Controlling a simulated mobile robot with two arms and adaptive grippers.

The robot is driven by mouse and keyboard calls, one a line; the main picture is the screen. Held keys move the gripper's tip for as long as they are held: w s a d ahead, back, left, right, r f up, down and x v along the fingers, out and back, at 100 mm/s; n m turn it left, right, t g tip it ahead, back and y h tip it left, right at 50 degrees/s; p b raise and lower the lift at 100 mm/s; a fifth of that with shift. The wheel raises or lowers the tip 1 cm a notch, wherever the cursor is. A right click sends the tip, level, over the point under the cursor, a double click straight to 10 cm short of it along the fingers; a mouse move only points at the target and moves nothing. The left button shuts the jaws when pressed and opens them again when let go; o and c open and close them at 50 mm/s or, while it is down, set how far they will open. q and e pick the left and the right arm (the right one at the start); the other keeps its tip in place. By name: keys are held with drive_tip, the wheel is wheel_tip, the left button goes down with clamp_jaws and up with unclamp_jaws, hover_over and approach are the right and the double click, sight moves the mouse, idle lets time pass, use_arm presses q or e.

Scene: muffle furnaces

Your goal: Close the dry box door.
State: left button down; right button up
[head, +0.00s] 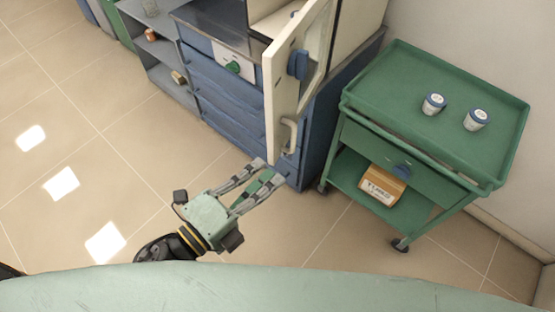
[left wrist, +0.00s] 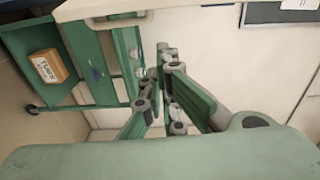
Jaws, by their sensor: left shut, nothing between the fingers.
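The dry box door (head: 290,80) is cream with a window, and it stands swung open toward me in the head view. It has a blue latch knob (head: 298,64) and a pale handle (head: 290,135) near its lower end. The dry box body (head: 358,25) sits behind it on a blue cabinet. My left gripper (head: 268,172) is shut and empty, just below the door's lower end in the picture; I cannot tell the exact gap. Its fingers (left wrist: 165,95) also show in the left wrist view. My right gripper is not in view.
A green cart (head: 415,150) stands right of the cabinet, with two lidded jars (head: 434,103) on top and a cardboard box (head: 383,185) on its lower shelf. The blue drawer cabinet (head: 228,105) and a grey shelf (head: 165,65) stand behind. Floor at the left is clear.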

use_arm(q)
drive_tip(key=w+d+r+p, duration=0.1)
drive_tip(key=w+d+p, duration=0.2)
drive_tip(key=w+p, duration=0.2)
drive_tip(key=w, duration=0.3)
drive_tip(key=shift+w+r, duration=0.25)
drive_tip(key=shift+w, duration=0.05)
idle(0.4)
